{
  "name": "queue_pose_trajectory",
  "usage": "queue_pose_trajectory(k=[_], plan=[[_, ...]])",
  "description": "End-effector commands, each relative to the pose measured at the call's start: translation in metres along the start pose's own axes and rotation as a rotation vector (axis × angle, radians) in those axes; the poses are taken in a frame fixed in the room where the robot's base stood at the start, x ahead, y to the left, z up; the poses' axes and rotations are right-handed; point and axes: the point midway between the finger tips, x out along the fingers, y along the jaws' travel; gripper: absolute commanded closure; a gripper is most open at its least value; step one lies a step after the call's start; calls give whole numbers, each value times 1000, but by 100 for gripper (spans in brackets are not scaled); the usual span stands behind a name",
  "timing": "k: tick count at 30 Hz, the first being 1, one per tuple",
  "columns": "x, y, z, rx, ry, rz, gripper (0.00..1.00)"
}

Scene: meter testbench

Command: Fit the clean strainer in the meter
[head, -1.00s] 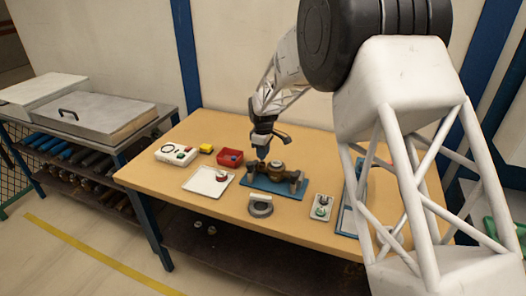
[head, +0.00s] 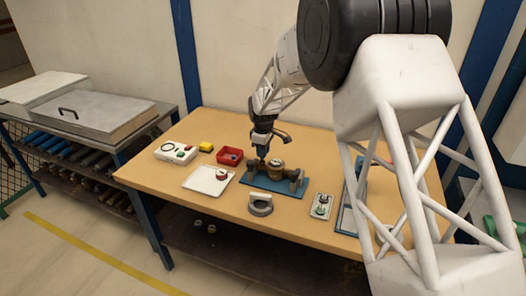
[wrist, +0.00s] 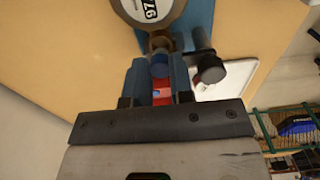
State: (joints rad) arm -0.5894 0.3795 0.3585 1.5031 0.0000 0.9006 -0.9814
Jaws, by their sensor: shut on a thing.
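The meter (head: 276,171) is a brass body with a round top on a blue stand. In the wrist view its dial (wrist: 148,9) is cut by the top edge, with a brass port (wrist: 160,43) below it. My gripper (head: 262,154) is just above and left of the meter's body. In the wrist view my gripper (wrist: 161,72) is shut on a small blue round piece (wrist: 160,70), close to the brass port. I cannot tell if the piece touches the port, or for sure that it is the clean strainer.
A white tray (head: 200,187) with a dark red part lies left of the meter. A dark knob (wrist: 211,70) is beside the port.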

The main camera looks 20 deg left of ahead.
Motion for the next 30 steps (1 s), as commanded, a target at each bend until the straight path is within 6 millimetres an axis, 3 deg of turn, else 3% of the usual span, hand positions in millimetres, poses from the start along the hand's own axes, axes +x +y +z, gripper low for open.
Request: queue_pose_trajectory(k=[30], plan=[[11,0,0,0,0,0,92]])
